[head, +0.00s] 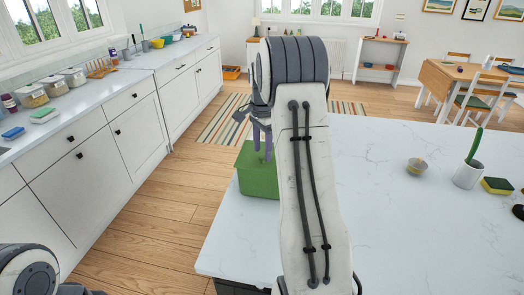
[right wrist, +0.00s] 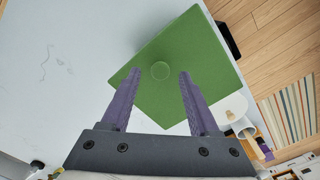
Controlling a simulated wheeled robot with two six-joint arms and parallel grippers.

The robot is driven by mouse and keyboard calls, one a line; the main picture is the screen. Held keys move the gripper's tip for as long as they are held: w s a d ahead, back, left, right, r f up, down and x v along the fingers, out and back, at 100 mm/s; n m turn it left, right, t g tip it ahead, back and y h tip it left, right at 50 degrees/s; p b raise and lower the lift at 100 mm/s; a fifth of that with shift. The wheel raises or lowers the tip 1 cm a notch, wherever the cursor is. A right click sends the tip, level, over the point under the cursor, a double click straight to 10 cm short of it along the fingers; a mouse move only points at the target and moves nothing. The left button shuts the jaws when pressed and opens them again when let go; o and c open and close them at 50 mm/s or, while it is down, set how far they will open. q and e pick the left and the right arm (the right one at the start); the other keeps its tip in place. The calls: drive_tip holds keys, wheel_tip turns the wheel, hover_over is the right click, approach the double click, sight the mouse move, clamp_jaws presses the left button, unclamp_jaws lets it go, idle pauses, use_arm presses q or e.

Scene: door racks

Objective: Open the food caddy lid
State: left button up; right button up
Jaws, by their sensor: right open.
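The green food caddy (head: 257,181) stands on the white island top near its left edge, partly hidden behind my right arm in the head view. In the right wrist view its flat green lid (right wrist: 195,52) lies shut, with a small round green knob (right wrist: 160,70) on it. My right gripper (head: 262,140) is above the caddy. Its two purple fingers (right wrist: 159,78) are spread apart, with the knob showing between their tips and nothing held. I cannot tell the height of the fingertips above the knob. My left gripper is out of view; only part of my left arm shows.
The island top (head: 400,230) is mostly clear to the right. A small bowl (head: 416,166), a white pot (head: 467,175) with a green item, and a sponge (head: 497,186) stand there. A black part (right wrist: 228,40) juts from the caddy's side. Wooden floor lies to the left.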

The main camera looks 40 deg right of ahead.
drive_tip(key=shift+f, duration=0.8)
clamp_jaws()
drive_tip(key=shift+s, duration=0.1)
idle(0.8)
